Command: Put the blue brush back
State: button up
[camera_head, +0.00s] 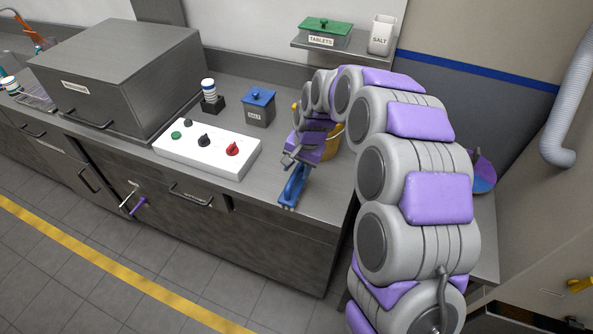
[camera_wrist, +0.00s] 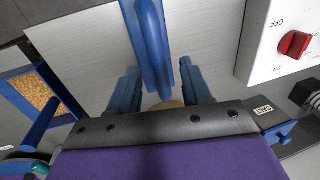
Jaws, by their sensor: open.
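A smooth, curved blue bar, which looks like the handle of the blue brush (camera_wrist: 151,35), comes in from the top of the wrist view and passes between my gripper's fingers. My gripper (camera_wrist: 158,75) is open, with one blue finger on each side of the bar. I cannot tell whether either finger touches it. In the head view my gripper (camera_head: 292,190) is over the counter's front right part. The blue of its fingers and of the brush run together there. No bristles can be made out.
A white control panel (camera_head: 185,150) with a red knob lies left of my gripper. The blue-lidded salt box (camera_head: 257,112) stands behind the panel. A yellow container (camera_head: 333,143) is partly hidden behind my arm. A wall shelf (camera_head: 300,42) holds a green-lidded tablets box and a salt jar.

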jog(key=w+d+p+v, duration=0.1)
jog(key=p+v, duration=0.1)
jog(key=v, duration=0.7)
jog(key=s+d+r+n, duration=0.2)
jog(key=s+d+r, duration=0.15)
jog(key=s, duration=0.75)
jog(key=s+d+g, duration=0.1)
jog(key=s+d, duration=0.2)
jog(key=s, duration=0.7)
jog(key=s+d+n+h, duration=0.1)
jog(key=s+d, duration=0.2)
jog(key=s, duration=0.6)
jog(key=s+d+n+g+h, duration=0.1)
jog(key=s+d, duration=0.2)
jog(key=s, duration=0.7)
jog(key=shift+s+d+r+g, duration=0.2)
jog(key=shift+s+d+g, duration=0.1)
jog(key=shift+s+d, duration=0.1)
